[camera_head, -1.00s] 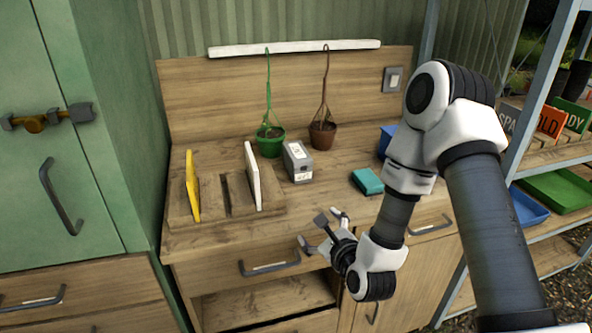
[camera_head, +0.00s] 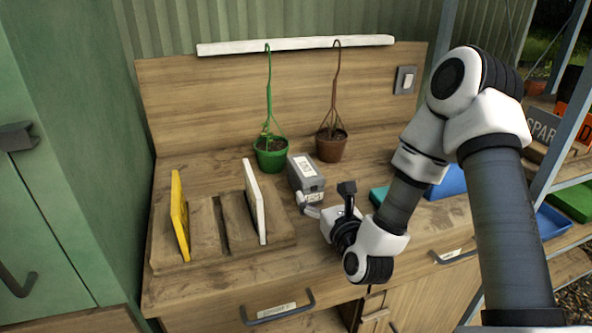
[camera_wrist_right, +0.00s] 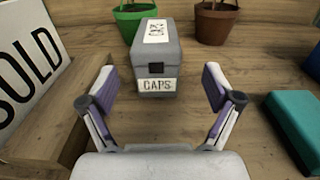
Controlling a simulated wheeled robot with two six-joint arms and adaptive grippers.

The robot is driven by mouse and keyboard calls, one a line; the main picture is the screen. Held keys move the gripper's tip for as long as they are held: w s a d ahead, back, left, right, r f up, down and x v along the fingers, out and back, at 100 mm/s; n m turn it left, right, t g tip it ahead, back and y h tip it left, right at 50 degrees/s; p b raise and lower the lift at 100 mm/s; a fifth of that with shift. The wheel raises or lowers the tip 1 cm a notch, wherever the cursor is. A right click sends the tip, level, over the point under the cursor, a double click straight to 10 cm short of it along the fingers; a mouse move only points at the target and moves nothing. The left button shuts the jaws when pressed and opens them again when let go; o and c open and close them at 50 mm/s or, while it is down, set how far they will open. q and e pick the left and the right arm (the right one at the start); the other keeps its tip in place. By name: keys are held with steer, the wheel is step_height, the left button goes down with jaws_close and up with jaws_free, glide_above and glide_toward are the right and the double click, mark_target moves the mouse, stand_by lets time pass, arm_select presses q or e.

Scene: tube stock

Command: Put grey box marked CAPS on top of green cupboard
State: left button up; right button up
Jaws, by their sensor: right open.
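The grey box marked CAPS (camera_head: 304,172) stands on the wooden bench, in front of the two hanging pots. In the right wrist view the box (camera_wrist_right: 157,78) is straight ahead, its CAPS label facing me. My right gripper (camera_wrist_right: 166,88) is open and empty, its two fingers spread just short of the box's near end, one toward each side. In the head view my right gripper (camera_head: 326,204) is low over the bench beside the box, partly hidden by its own wrist. The green cupboard (camera_head: 72,120) is at the left; its top is out of view. My left gripper is not in view.
A wooden rack with a yellow board (camera_head: 179,214) and a white board (camera_head: 255,201) stands left of the box. A green pot (camera_head: 270,154) and a brown pot (camera_head: 331,146) stand behind. A teal box (camera_wrist_right: 301,122) lies to the right.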

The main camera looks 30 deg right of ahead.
mark_target(308, 171)
steer(key=x, duration=0.2)
steer(key=shift+w+d+r, duration=0.1)
steer(key=shift+w+r, duration=0.05)
steer(key=shift+w, duration=0.15)
steer(key=shift+w+r+p, duration=0.25)
steer(key=shift+r+p, duration=0.05)
steer(key=shift+p, duration=0.1)
steer(key=shift+w+r+p, duration=0.15)
steer(key=shift+w+p, duration=0.15)
steer(key=shift+w, duration=0.25)
steer(key=shift+w+r+p, duration=0.15)
steer(key=shift+w+p, duration=0.1)
steer(key=shift+w, duration=0.35)
steer(key=x, duration=0.3)
steer(key=shift+f, duration=0.3)
steer(key=shift+s, duration=0.2)
steer(key=shift+r, duration=0.1)
steer(key=shift+c, duration=1.4)
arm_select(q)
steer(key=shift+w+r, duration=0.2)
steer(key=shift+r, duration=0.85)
arm_select(e)
steer(key=c, duration=1.2)
